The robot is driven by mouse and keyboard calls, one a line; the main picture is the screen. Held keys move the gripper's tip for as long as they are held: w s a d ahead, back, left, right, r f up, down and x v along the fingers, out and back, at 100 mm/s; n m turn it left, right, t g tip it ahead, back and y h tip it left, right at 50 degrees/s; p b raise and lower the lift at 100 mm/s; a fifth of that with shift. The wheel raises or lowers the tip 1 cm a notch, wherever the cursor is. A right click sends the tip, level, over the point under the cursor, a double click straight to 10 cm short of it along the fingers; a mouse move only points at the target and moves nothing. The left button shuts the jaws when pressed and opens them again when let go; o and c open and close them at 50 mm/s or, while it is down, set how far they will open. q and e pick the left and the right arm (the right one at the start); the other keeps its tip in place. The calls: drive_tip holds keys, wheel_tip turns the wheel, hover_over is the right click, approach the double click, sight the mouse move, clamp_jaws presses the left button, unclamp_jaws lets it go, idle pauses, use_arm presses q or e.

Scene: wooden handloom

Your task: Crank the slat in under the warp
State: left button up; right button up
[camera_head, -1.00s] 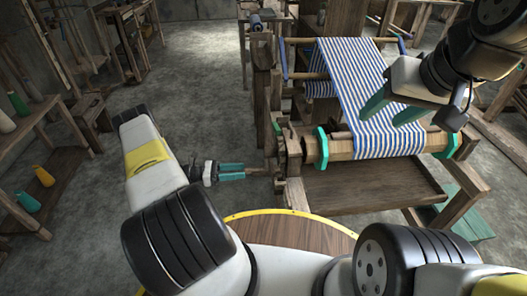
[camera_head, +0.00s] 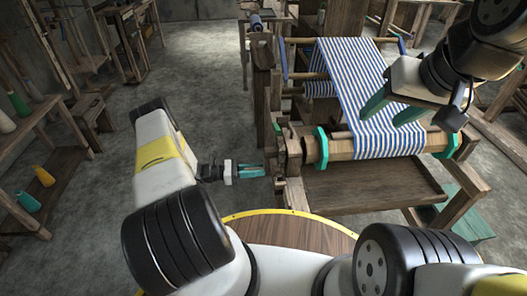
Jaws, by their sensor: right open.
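The blue-and-white striped warp cloth (camera_head: 352,75) runs down over the loom to the wooden front beam (camera_head: 341,149), which has green end rings. A thin wooden stick (camera_head: 340,134) shows along the beam left of the cloth; I cannot tell if it is the slat. My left gripper (camera_head: 262,170) is at the crank handle at the beam's left end, its teal fingers level and pointing right. The fingers mostly hide the handle, and their grip on it is unclear. My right gripper (camera_head: 393,112) is open above the cloth near the beam, its fingers apart and empty.
The loom's left post (camera_head: 294,165) stands just right of my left gripper. A wooden board (camera_head: 370,185) lies under the beam. Shelves with bottles (camera_head: 42,176) are at the far left. The grey floor between shelves and loom is clear.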

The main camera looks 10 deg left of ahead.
use_arm(q)
clamp_jaws()
idle(1.1)
